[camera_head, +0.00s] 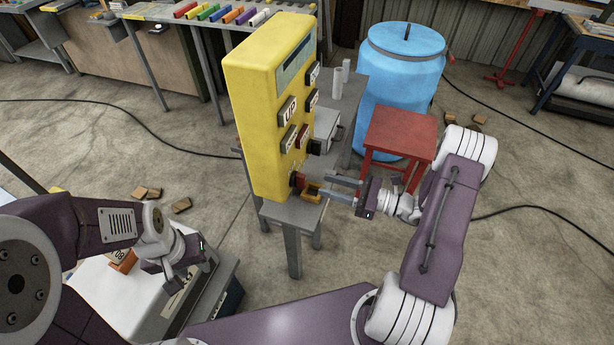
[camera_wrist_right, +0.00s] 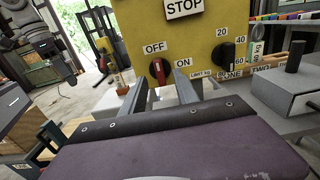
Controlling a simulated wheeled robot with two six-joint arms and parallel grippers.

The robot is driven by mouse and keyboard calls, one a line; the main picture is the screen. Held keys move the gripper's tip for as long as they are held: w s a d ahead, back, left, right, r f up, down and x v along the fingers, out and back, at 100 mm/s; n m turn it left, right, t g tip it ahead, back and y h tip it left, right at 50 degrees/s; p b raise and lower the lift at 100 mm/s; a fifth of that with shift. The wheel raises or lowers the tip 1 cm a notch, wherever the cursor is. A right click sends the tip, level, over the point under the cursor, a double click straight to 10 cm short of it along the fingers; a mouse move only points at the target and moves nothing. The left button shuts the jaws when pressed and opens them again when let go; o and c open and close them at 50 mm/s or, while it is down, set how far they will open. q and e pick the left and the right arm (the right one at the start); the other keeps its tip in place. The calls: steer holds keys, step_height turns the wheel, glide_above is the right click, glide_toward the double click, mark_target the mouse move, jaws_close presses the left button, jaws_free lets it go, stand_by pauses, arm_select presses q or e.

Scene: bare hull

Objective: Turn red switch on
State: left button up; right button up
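The yellow control box (camera_head: 262,110) stands upright on a grey stand in the head view. Its red switch (camera_wrist_right: 158,72) is low on the panel in the right wrist view, with the OFF label (camera_wrist_right: 155,48) above it and the ON label (camera_wrist_right: 184,63) to its right. The red knob looks roughly upright, pointing towards OFF. My right gripper (camera_wrist_right: 162,80) is open, one finger on each side of the knob in that view; contact is unclear. It also shows in the head view (camera_head: 325,187). My left gripper (camera_head: 182,272) is at the lower left, away from the box; its fingers are unclear.
A black dial (camera_wrist_right: 226,55) sits right of the switch, and a STOP label (camera_wrist_right: 184,6) above. A red stool (camera_head: 401,133) and blue barrel (camera_head: 402,80) stand behind my right arm. A grey box with a black knob (camera_wrist_right: 290,88) is right of the panel.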

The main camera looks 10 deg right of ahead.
mark_target(305, 179)
steer(key=p+x, duration=0.1)
steer(key=x, duration=0.5)
steer(key=shift+s+a+r+p, duration=0.1)
steer(key=shift+a+r+p, duration=0.1)
steer(key=shift+a+p, duration=0.15)
steer(key=shift+w+a+f, duration=0.1)
steer(key=shift+w+a, duration=0.1)
steer(key=shift+w, duration=0.1)
jaws_close()
